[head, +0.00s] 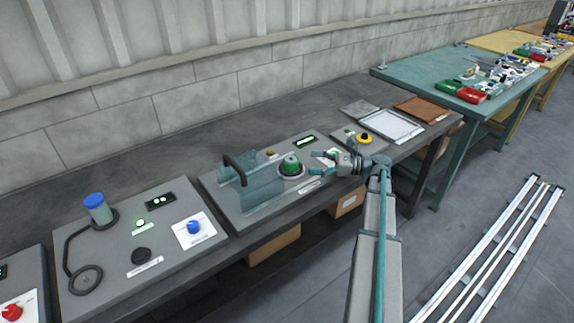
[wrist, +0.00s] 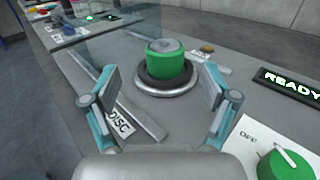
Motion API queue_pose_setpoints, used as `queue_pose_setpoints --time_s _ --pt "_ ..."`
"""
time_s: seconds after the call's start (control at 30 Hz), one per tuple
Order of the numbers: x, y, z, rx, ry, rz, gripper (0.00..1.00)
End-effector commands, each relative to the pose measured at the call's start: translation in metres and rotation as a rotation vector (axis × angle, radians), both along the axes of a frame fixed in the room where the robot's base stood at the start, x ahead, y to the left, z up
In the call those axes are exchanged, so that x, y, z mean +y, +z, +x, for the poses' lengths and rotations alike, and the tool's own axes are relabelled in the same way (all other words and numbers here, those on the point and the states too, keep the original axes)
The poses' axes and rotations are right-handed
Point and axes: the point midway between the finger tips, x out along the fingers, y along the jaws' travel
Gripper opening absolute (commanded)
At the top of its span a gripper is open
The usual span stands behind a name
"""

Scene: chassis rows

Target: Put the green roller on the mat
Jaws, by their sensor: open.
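The green roller (head: 291,163) stands upright in a dark round seat with a metal ring on a grey panel. It also shows in the wrist view (wrist: 167,62), with a grey top, just ahead of and between my fingers. My gripper (head: 316,164) is open and empty, a short way right of the roller in the head view. Its two fingers also show in the wrist view (wrist: 158,78), apart from the roller. A flat brown piece (head: 424,108), which looks like the mat, lies at the bench's right end. Nothing is seen on it.
A clear guard with a dark handle (head: 240,168) stands open left of the roller. A green knob (wrist: 285,163) and a READY display (wrist: 290,83) are on the same panel. A pale tray (head: 390,126) and a yellow-ringed button (head: 364,138) lie between panel and brown piece.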

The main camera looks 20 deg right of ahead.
Motion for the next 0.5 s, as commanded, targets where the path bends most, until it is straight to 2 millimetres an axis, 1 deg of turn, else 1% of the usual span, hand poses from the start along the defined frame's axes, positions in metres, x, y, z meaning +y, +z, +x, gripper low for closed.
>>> queue_pose_setpoints --time_s 0.03,0.13,0.37,0.5 --pt "0.008 0.001 0.004 0.000 0.002 0.000 0.85" --pt "0.019 0.001 0.012 0.000 0.002 0.000 0.85" --pt "0.029 0.000 0.021 -0.001 0.000 -0.001 0.85" --pt "0.040 0.000 0.033 0.000 0.001 0.000 0.85"
